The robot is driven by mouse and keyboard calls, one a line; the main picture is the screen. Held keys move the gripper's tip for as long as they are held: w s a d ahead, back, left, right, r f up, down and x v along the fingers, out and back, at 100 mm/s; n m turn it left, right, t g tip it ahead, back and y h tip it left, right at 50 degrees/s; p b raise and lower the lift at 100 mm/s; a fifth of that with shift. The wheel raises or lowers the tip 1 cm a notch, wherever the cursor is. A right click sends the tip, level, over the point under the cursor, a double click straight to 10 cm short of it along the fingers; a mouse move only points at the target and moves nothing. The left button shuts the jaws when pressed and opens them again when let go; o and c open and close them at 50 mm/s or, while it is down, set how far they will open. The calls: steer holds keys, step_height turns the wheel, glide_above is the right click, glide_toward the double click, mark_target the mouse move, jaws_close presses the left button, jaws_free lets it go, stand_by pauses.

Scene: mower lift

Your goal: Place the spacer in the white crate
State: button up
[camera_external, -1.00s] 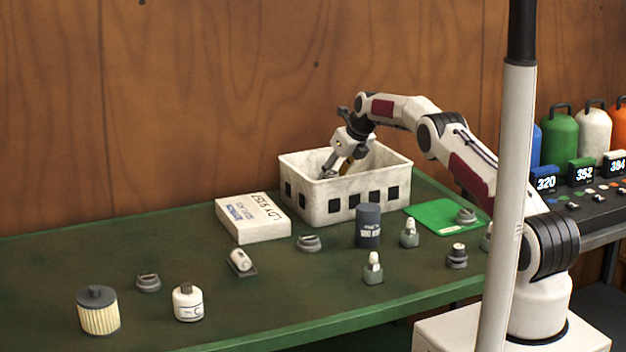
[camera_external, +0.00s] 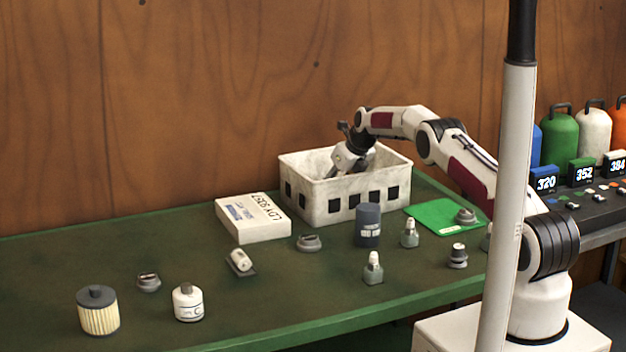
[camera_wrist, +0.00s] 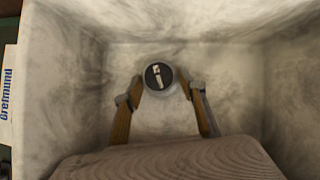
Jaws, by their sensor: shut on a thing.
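The white crate (camera_external: 330,204) stands at the back of the green table. My gripper (camera_wrist: 160,88) reaches down inside it; in the external view the crate's front wall hides the fingertips. In the wrist view the two fingers are shut on a small round dark-topped piece with a pale mark, which I take as the spacer (camera_wrist: 158,76). The crate's dirty white inner walls (camera_wrist: 65,85) surround it. The spacer looks low and close to the crate floor; I cannot tell whether it touches.
A white box (camera_external: 253,218) lies left of the crate, a dark cylinder (camera_external: 368,228) stands before it, and a green mat (camera_external: 437,213) lies to its right. Several small parts and bottles are spread over the front of the table. A grey pole (camera_external: 508,180) stands in front of my arm.

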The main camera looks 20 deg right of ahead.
steer(key=shift+f, duration=0.35)
steer(key=o, duration=1.3)
steer(key=shift+f, duration=0.1)
steer(key=shift+s, duration=0.1)
steer(key=shift+r, duration=0.7)
steer(key=shift+s+d+r, duration=0.1)
steer(key=shift+s+r, duration=0.15)
steer(key=shift+r, duration=0.4)
steer(key=v, duration=1)
steer(key=shift+s+d+r, duration=0.1)
steer(key=shift+r, duration=0.15)
